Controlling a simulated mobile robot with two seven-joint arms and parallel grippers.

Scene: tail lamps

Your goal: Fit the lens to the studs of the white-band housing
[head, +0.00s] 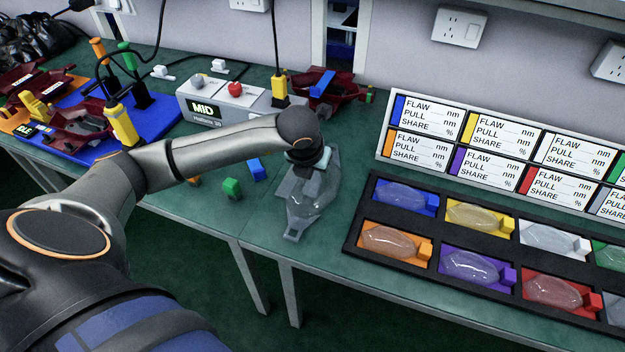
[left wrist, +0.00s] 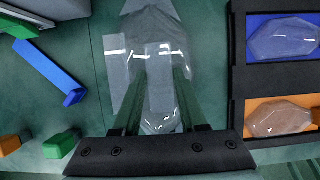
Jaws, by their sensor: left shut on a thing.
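My left gripper (head: 312,160) is shut on a clear lens (head: 316,192) and holds it over the green bench, left of the lens tray. In the left wrist view the fingers (left wrist: 158,80) overlap the transparent lens (left wrist: 155,30), so the exact grip points are hard to see. Dark red housings stand at the left: one on a blue board (head: 82,122), one on an orange board (head: 22,76). I cannot tell which housing has a white band. My right gripper is out of view.
A black tray (head: 352,238) holds several clear lenses in coloured compartments. Label cards (head: 430,118) stand behind it. Yellow, orange and green-handled tools with cables stand at the left. Small green (head: 232,188) and blue (head: 257,169) blocks lie near my forearm.

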